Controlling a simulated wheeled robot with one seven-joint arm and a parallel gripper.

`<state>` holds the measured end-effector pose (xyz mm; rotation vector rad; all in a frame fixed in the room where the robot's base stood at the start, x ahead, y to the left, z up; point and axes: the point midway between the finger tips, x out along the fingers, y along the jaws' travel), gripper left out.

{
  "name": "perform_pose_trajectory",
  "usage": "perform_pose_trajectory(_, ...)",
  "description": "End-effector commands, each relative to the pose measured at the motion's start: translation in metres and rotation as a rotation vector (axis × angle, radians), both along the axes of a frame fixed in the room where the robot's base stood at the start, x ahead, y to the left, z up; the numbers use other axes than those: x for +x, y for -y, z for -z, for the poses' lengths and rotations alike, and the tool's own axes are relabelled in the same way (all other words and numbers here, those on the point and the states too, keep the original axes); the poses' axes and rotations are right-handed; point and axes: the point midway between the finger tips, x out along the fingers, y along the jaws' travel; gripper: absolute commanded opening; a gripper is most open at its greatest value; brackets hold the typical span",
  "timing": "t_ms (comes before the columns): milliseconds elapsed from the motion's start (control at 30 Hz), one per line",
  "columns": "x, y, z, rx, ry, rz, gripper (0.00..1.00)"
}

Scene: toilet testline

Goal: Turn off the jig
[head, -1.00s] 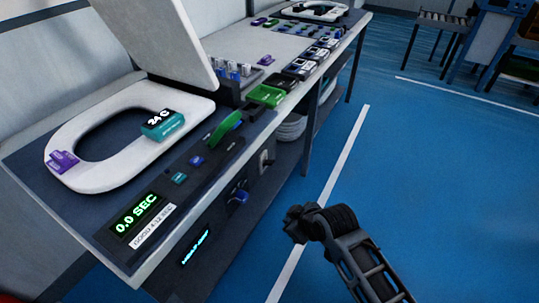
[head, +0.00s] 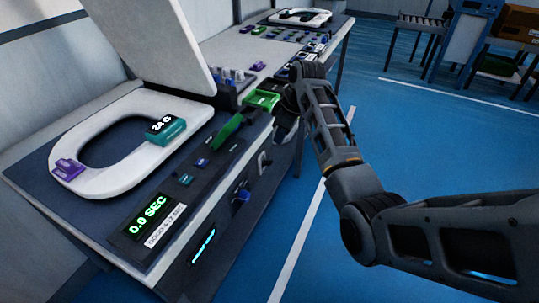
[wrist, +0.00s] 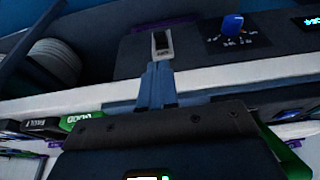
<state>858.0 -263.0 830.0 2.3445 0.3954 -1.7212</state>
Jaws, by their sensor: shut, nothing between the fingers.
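The jig (head: 118,262) is a dark bench station on the left in the head view. Its display (head: 148,216) is lit and reads 0.0 SEC. A pale switch (head: 263,163) sits on its front panel beside a blue knob (head: 241,195). In the wrist view the switch (wrist: 162,42) has a dark rocker, and the knob (wrist: 232,23) is to its right. My gripper (wrist: 156,68) is shut and empty, its fingertips close below the switch in that picture. I cannot tell whether they touch it. In the head view my arm mostly hides the gripper.
A white toilet seat (head: 110,182) with its lid raised lies on the bench, carrying a teal 24 G block (head: 166,130) and a purple clip (head: 68,169). Green handles (head: 262,100) line the bench edge.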

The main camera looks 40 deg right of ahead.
Motion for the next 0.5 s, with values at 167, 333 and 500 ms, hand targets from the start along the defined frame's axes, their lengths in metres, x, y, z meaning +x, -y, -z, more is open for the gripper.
perform_pose_trajectory(167, 0.0020, 0.0046, -0.0077, 0.006, -0.011, -0.010, 0.00)
perform_pose_trajectory(333, 0.0018, 0.0045, -0.0077, 0.005, -0.010, -0.010, 0.00)
perform_pose_trajectory(500, 0.0023, 0.0041, -0.0057, 0.005, -0.010, -0.010, 0.00)
